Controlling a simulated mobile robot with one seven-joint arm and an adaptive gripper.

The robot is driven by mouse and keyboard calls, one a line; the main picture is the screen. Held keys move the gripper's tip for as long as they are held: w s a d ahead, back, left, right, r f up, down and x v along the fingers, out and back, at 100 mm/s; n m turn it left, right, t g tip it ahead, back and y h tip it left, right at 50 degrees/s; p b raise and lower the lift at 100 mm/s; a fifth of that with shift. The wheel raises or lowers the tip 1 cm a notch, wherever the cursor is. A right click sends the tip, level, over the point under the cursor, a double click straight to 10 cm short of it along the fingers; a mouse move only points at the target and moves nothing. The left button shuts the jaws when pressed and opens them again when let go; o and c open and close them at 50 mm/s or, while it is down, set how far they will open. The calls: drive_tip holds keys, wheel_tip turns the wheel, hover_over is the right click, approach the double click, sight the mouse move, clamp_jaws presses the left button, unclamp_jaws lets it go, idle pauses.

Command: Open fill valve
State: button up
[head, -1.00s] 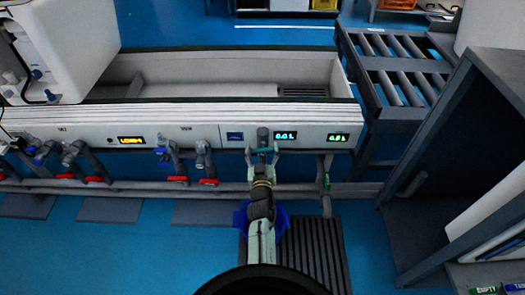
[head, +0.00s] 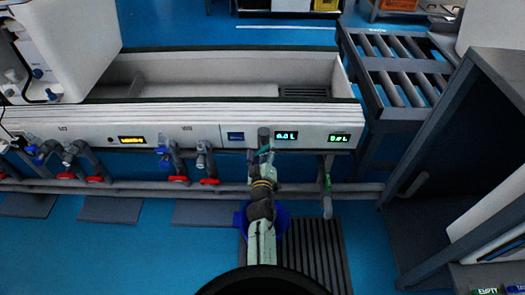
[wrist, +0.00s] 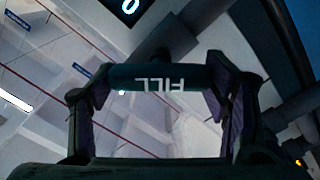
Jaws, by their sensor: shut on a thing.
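The fill valve's dark teal handle (wrist: 155,78), marked FILL, lies crosswise in the wrist view, its lettering upside down. My gripper (wrist: 160,88) has one finger at each end of the handle and is shut on it. In the head view my gripper (head: 262,160) is at the valve below the right part of the white panel. The handle is mostly hidden there by my fingers. A grey valve stem (head: 263,137) shows just above it.
The white trough panel (head: 200,134) has several lit displays, one (head: 286,135) just right of the valve. Other valves with red handles (head: 209,181) hang to the left. A pipe with a green part (head: 327,182) stands close right. A blue bucket (head: 282,222) is below my arm.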

sight(263, 149)
drive_tip(key=shift+r, duration=0.1)
drive_tip(key=o, duration=1.2)
drive_tip(key=shift+c, duration=0.2)
drive_tip(key=shift+a+r, duration=0.1)
drive_tip(key=shift+r, duration=1)
drive_tip(key=r, duration=0.7)
drive_tip(key=shift+d, duration=0.3)
drive_tip(key=shift+a+r, duration=0.1)
drive_tip(key=shift+r, duration=0.25)
